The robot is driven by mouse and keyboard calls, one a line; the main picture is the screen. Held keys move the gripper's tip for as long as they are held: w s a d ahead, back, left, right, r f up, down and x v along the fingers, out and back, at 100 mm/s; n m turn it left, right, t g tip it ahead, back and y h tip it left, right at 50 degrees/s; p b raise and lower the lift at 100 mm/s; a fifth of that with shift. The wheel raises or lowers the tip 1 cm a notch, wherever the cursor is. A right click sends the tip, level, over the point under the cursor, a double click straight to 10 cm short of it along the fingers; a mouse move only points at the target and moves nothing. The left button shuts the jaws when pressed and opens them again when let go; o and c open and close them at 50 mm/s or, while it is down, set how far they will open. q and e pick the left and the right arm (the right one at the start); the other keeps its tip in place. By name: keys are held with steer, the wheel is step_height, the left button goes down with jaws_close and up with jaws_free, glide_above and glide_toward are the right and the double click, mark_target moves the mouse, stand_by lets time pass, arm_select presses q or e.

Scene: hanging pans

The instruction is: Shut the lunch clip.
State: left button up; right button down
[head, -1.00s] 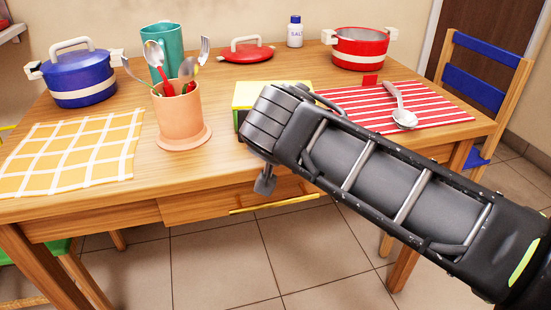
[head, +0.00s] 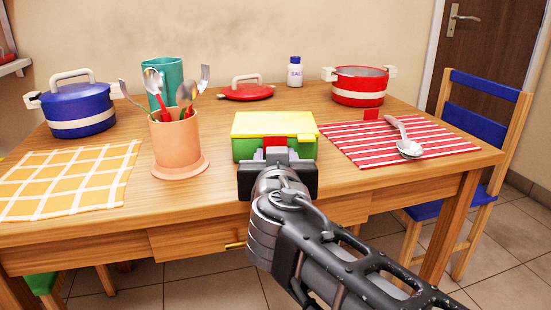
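The lunch box is green with a yellow lid (head: 272,122) and stands near the table's front edge, its lid lying down on the body. A red clip (head: 275,141) shows on its front face; its lower part is hidden by my gripper, so I cannot tell if it is fastened. My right gripper (head: 277,155) is directly in front of the box, pointing at the clip. Its black palm hides most of the fingers, so I cannot see their opening or whether they touch the clip. My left gripper is out of view.
An orange utensil holder (head: 177,142) stands close left of the box. A red striped mat (head: 370,150) with a spoon (head: 405,140) lies to the right. A blue pot (head: 80,110), red lid (head: 246,91), salt bottle (head: 295,72) and red pot (head: 359,88) stand farther back.

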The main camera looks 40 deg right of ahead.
steer(key=c, duration=1.1)
jaws_free()
steer(key=shift+a, duration=0.1)
steer(key=p+v, duration=0.2)
steer(key=v, duration=0.5)
steer(key=shift+s+a+r, duration=0.1)
steer(key=shift+s, duration=0.25)
